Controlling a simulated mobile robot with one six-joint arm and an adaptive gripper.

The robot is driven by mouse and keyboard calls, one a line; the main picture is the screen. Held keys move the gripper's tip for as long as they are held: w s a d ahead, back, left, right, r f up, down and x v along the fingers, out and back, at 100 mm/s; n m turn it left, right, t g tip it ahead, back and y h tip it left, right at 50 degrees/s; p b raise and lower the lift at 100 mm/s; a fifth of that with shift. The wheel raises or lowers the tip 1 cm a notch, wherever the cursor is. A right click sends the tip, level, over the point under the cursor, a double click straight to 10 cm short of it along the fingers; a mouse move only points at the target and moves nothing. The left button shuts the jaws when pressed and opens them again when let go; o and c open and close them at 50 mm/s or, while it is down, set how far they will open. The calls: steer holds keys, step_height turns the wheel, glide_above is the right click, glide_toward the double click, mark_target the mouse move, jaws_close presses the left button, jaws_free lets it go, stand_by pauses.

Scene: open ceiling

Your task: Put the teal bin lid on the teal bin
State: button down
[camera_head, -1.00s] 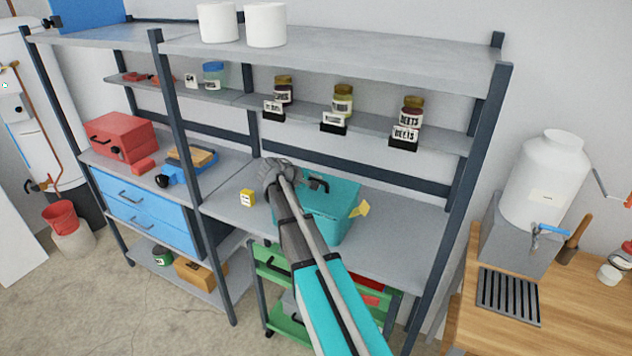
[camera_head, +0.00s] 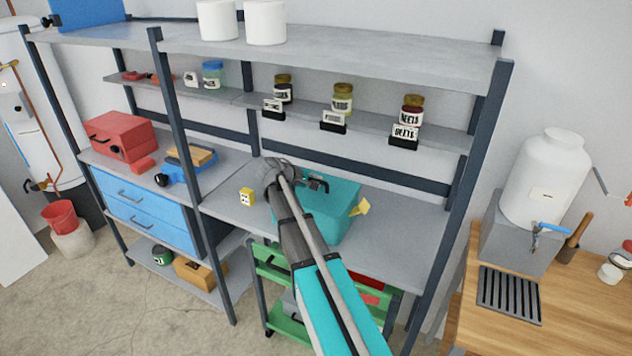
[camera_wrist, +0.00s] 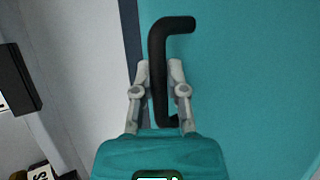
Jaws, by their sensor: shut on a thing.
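The teal bin (camera_head: 332,222) stands on the middle grey shelf, with a yellow tag (camera_head: 360,208) at its right side. The teal bin lid (camera_head: 340,188) lies at the bin's top; my arm hides part of it, and I cannot tell whether it is fully seated. The lid fills the right of the wrist view (camera_wrist: 240,90). Its black bent handle (camera_wrist: 160,75) runs between my fingers. My gripper (camera_wrist: 160,75) is shut on this handle. In the head view my gripper (camera_head: 312,184) is at the top of the bin, partly hidden by my wrist.
Labelled jars (camera_head: 342,100) stand on the narrow shelf above. A dark shelf post (camera_head: 458,205) rises to the right, with bare shelf (camera_head: 405,225) between it and the bin.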

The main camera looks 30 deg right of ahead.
stand_by(0.4)
steer(key=c, duration=0.6)
jaws_free()
steer(key=shift+r, duration=0.15)
